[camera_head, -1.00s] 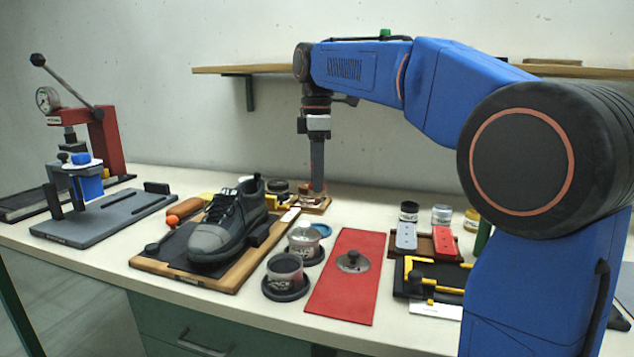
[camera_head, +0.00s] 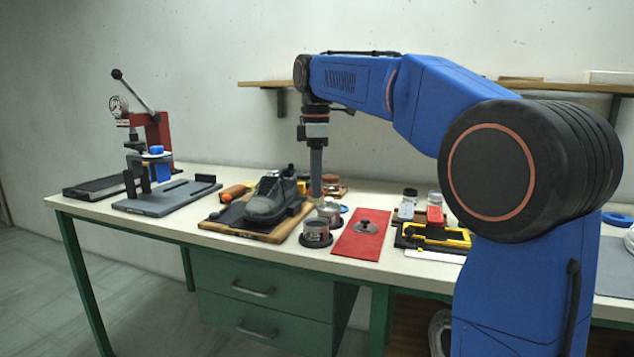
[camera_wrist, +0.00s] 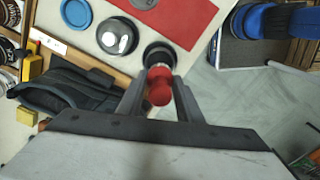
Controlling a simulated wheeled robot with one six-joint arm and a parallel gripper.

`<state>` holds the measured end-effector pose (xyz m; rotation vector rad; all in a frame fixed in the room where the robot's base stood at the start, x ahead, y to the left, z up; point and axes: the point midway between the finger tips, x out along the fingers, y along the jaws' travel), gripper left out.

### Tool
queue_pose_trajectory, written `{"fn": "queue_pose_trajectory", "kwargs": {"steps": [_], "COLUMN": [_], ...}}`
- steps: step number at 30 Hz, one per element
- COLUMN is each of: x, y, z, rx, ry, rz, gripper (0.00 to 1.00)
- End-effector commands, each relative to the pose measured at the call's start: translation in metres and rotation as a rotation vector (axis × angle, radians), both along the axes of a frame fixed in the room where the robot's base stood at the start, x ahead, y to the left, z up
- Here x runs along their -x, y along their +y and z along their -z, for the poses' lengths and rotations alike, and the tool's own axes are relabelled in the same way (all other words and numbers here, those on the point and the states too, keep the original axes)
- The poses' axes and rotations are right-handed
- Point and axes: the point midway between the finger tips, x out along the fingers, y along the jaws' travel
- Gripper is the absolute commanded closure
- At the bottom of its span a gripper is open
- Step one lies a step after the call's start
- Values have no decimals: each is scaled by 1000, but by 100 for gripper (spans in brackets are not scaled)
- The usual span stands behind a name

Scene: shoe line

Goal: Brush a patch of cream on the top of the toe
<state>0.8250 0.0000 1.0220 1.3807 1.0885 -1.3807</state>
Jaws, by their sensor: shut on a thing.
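The dark grey shoe (camera_head: 272,198) stands on a wooden board (camera_head: 213,225) on the bench, toe toward the front. It also shows at the left of the wrist view (camera_wrist: 70,92). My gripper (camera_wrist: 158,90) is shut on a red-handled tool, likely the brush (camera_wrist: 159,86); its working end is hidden. In the head view my gripper (camera_head: 316,190) points down, just right of the shoe. A front cup (camera_head: 315,233) and a cup behind it (camera_head: 329,211) stand right of the shoe. In the wrist view they lie beyond the red handle.
A red mat (camera_head: 352,246) with a knobbed lid (camera_head: 367,227) lies right of the cups. A press (camera_head: 158,140) and a grey stand (camera_head: 165,199) are at the left.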

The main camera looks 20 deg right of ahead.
Motion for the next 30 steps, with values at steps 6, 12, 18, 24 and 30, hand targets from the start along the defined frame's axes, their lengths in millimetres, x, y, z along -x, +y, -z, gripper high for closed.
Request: {"fn": "queue_pose_trajectory", "kwargs": {"steps": [6, 12, 18, 24, 30], "x": [1, 1, 1, 1, 0], "y": [0, 0, 0, 0, 0], "z": [16, 35, 50, 56, 57], "rx": [0, 0, 0, 0, 0], "ry": [1, 1, 1, 0, 0], "rz": [0, 0, 0, 0, 0], "gripper": [90, 90, 90, 90, 90]}}
